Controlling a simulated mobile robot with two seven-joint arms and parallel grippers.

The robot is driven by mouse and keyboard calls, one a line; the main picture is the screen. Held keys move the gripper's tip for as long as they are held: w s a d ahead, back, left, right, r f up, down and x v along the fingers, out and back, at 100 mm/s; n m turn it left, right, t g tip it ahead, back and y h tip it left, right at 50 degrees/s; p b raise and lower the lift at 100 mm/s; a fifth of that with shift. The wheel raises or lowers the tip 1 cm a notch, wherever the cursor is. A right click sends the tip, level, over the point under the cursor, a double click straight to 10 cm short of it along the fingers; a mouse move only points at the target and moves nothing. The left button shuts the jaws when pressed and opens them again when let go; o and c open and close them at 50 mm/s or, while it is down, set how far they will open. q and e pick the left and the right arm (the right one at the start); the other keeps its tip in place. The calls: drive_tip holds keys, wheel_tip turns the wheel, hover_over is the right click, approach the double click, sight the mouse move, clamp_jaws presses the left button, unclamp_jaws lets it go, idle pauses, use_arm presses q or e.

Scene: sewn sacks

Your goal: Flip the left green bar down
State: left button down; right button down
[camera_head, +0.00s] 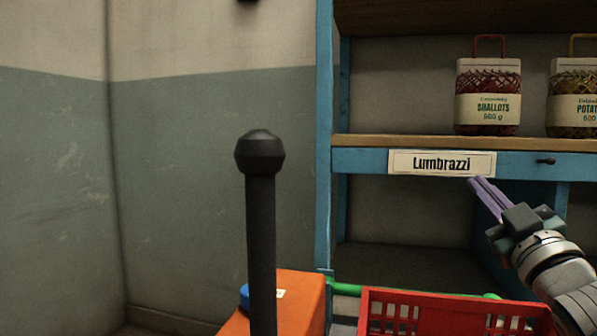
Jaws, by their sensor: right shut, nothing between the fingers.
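A green bar (346,289) shows low in the head view, between the orange box and the red basket. Most of its length is hidden behind the red basket's rim, and a second green end (491,296) shows at the right. I cannot tell whether these are one bar or two. My right gripper (472,182) has purple fingers, shut and empty, pointing up and left just below the Lumbrazzi label. It is above and to the right of the visible green bar. My left gripper is not in view.
A red basket (455,306) stands at the bottom, beside an orange box (300,300). A black upright post (261,215) rises in front. The blue shelf (324,150) carries the Lumbrazzi label (442,163) and sacks of shallots (488,98) and potatoes (573,100). The lower shelf space looks empty.

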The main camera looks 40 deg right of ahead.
drive_tip(key=s+a+f, duration=0.3)
drive_tip(key=a, duration=0.1)
drive_tip(key=shift+a, duration=0.4)
drive_tip(key=shift+s+f, duration=0.1)
